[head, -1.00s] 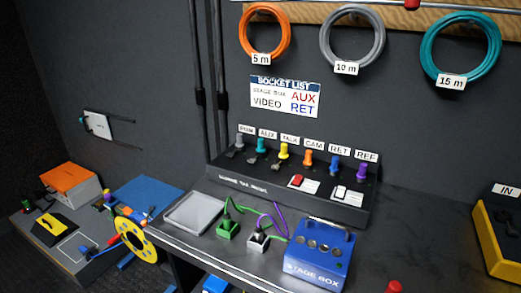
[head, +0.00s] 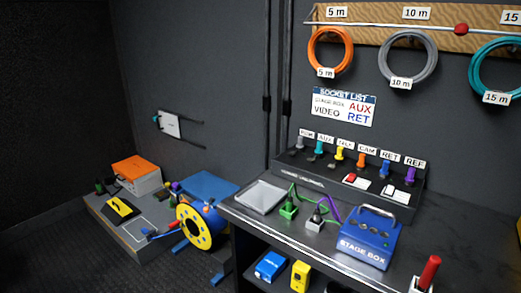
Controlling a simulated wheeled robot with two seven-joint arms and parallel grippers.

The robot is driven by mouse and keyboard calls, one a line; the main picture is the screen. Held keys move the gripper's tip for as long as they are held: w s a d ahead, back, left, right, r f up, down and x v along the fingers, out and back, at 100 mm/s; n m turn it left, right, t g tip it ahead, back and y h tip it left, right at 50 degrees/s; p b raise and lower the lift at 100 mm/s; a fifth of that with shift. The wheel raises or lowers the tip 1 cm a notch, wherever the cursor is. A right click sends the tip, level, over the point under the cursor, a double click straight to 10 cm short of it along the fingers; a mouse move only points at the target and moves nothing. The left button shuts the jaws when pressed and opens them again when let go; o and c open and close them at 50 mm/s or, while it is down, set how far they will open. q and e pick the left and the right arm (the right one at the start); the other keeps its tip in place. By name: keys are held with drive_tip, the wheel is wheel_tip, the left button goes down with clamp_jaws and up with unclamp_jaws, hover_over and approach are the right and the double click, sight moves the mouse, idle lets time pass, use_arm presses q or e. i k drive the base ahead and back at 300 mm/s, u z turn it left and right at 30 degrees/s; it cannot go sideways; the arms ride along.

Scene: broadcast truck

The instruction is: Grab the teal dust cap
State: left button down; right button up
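The teal dust cap (head: 319,148) stands upright in the row of coloured caps on the dark socket panel (head: 345,189). It is under the AUX label (head: 325,138), second from the left. Orange, blue and purple caps follow further right. Neither of my grippers shows in the head view.
A grey tray (head: 259,197), a green connector (head: 289,208), a grey connector (head: 316,220) and a blue stage box (head: 369,240) stand on the bench in front of the panel. A red-handled lever (head: 429,272) stands at the bench's front right. A yellow reel (head: 200,226) is at left.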

sight(318, 151)
drive_tip(key=u, duration=1.6)
drive_tip(key=i, duration=1.65)
drive_tip(key=z, duration=1.6)
